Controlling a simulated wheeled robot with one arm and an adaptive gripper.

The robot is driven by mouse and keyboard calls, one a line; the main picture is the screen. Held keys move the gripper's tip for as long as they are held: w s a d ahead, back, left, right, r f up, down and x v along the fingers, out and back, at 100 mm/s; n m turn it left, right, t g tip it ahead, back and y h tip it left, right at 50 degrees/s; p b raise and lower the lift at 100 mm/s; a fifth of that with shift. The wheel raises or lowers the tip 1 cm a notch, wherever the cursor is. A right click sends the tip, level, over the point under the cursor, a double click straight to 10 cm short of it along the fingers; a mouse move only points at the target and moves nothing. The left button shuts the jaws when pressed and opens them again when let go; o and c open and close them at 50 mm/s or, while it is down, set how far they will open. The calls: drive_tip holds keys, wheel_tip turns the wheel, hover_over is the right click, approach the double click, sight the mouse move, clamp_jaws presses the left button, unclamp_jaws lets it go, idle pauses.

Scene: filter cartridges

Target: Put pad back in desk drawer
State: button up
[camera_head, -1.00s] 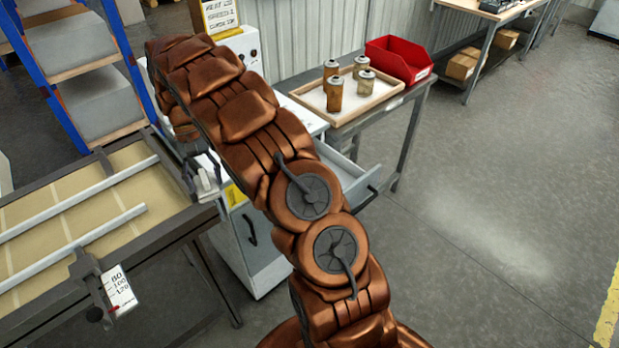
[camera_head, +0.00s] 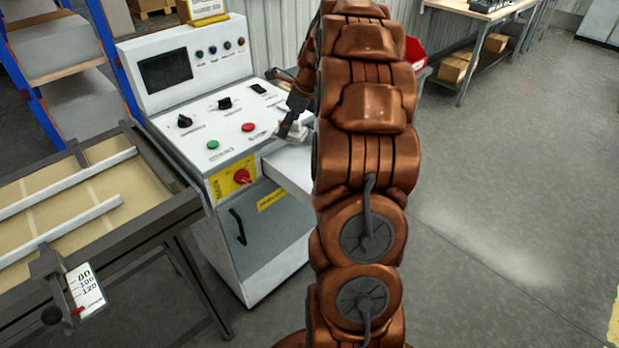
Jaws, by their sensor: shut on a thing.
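My gripper (camera_head: 291,128) is at the right end of the control desk, beside my arm. It is shut on a small pale pad (camera_head: 294,132), partly hidden by the fingers. The pad is above or near the left side of the desk drawer (camera_head: 288,170). The drawer is pulled out from the desk, and my arm hides most of it, including its front and inside. I cannot tell how high the pad is above the drawer.
The white control desk (camera_head: 190,140) has a screen, buttons and knobs, with a closed grey cabinet door (camera_head: 262,235) below. A table with rails (camera_head: 90,190) stands left. A red bin (camera_head: 415,52) shows behind my arm. The floor at right is clear.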

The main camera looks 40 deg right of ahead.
sight(306, 168)
drive_tip(key=shift+s+d+f+m+h+b, duration=0.4)
drive_tip(key=shift+d+f+m, duration=0.45)
drive_tip(key=shift+f, duration=1.5)
drive_tip(key=shift+s+d+f+m+h+b, duration=0.15)
drive_tip(key=shift+s+d+f+m, duration=0.55)
drive_tip(key=shift+f, duration=1.6)
drive_tip(key=shift+s+d+f+m+h+b, duration=0.25)
drive_tip(key=shift+d+f+m, duration=0.7)
drive_tip(key=shift+f, duration=1.4)
drive_tip(key=shift+s, duration=0.1)
drive_tip(key=o, duration=1.1)
drive_tip(key=shift+f, duration=0.15)
drive_tip(key=b+v, duration=0.1)
drive_tip(key=v, duration=1.1)
drive_tip(key=shift+a, duration=0.25)
